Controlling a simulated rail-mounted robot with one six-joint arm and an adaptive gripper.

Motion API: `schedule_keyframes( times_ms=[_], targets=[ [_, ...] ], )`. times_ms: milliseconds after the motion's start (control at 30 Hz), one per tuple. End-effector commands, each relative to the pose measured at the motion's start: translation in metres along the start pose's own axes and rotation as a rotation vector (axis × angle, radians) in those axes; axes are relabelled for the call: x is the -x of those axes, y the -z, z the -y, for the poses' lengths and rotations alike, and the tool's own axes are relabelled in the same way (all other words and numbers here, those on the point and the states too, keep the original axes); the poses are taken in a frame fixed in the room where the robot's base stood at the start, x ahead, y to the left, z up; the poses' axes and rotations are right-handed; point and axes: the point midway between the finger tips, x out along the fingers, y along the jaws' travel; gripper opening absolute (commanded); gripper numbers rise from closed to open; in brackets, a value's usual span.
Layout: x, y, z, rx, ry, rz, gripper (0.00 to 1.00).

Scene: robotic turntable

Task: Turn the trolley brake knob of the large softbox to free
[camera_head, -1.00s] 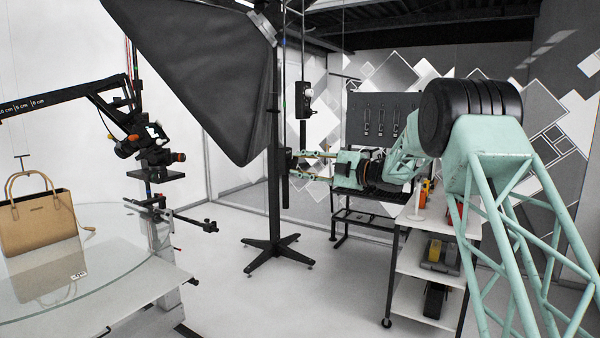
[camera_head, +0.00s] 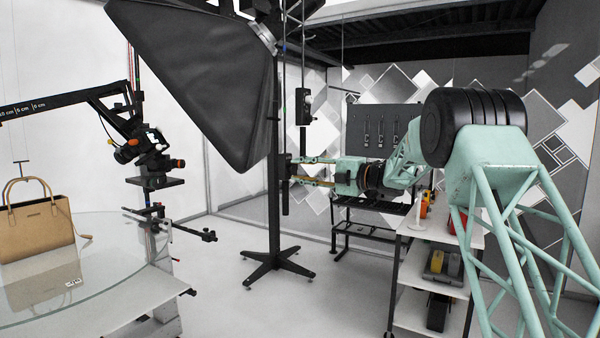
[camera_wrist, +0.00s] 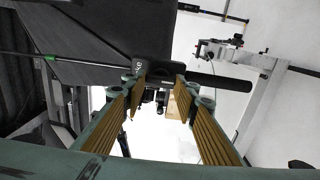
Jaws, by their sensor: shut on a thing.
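The large black softbox (camera_head: 200,85) hangs from a black stand column (camera_head: 274,215) on a cross-shaped foot. A dark trolley block (camera_head: 283,168) sits on the column. My gripper (camera_head: 294,170) reaches it from the right, its two fingers at the block. In the wrist view, the gold-lined fingers of my gripper (camera_wrist: 160,80) close in on a dark part of the trolley (camera_wrist: 153,66), which has small white markings. The tips are shut on the brake knob, mostly hidden between them. Its setting cannot be read.
A camera rig (camera_head: 150,160) and a glass turntable (camera_head: 105,250) with a tan handbag (camera_head: 38,225) stand on the left. A shelf cart (camera_head: 430,265) stands under my arm on the right. The floor (camera_head: 225,295) around the stand foot is mostly clear.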

Motion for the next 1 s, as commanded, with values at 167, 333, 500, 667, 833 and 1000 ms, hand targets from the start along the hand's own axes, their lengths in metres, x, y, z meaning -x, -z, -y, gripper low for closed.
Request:
schedule_keyframes(
  times_ms=[167, 333, 500, 667, 833, 1000],
  targets=[
    [0.000, 0.000, 0.000, 0.000, 0.000, 0.000, 0.32],
    [0.000, 0.000, 0.000, 0.000, 0.000, 0.000, 0.41],
    [0.000, 0.000, 0.000, -0.001, 0.000, 0.000, 0.41],
    [0.002, 0.000, 0.000, -0.001, 0.000, 0.000, 0.41],
    [0.010, 0.000, 0.000, -0.001, 0.000, 0.000, 0.41],
    [0.026, -0.001, 0.000, 0.000, 0.000, 0.001, 0.41]
  ],
)
